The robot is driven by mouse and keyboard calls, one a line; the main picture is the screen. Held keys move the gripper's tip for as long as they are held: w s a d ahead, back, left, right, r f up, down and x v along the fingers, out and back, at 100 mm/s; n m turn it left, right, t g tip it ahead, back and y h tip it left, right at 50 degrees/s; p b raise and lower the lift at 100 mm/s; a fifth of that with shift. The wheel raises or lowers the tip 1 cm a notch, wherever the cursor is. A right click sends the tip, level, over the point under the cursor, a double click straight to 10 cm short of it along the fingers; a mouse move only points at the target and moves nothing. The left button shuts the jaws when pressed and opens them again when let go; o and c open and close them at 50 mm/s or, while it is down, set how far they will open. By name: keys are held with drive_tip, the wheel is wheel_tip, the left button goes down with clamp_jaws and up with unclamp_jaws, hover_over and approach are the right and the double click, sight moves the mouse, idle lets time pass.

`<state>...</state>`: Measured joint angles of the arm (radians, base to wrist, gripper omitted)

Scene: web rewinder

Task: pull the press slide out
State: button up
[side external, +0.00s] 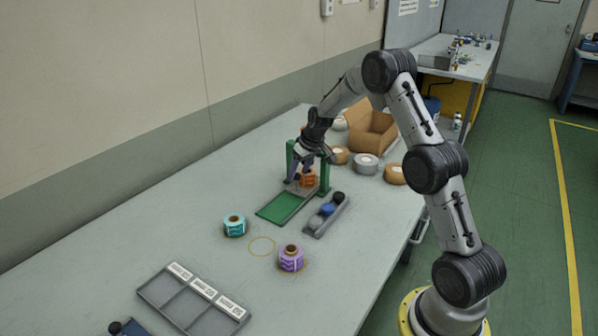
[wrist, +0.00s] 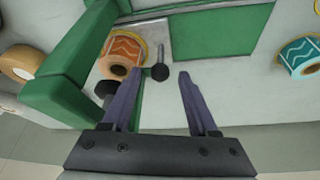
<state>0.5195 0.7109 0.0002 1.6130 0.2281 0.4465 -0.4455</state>
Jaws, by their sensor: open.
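The green press frame (side external: 325,176) stands on the table with a green bed (side external: 283,206) reaching toward the front left. A grey slide plate (side external: 297,187) lies at the bed's frame end. An orange roll (side external: 308,178) stands at the frame; the wrist view shows it at upper left (wrist: 123,52). A dark round-headed post (wrist: 160,70) shows beside the roll, probably the slide's handle. My gripper (side external: 297,172) is at the press, its lower part partly hidden by the frame. In the wrist view its open, empty fingers (wrist: 160,78) lie either side of the post's head; contact cannot be told.
A teal roll (side external: 234,226) and a purple roll (side external: 291,258) stand in front. A narrow tray (side external: 313,232) with black, blue and grey knobs lies beside the bed. Tan and grey rolls (side external: 366,164) and an open cardboard box (side external: 371,135) are behind. A labelled tray (side external: 190,300) lies at front left.

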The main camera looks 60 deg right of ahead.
clamp_jaws()
idle(0.4)
idle(1.1)
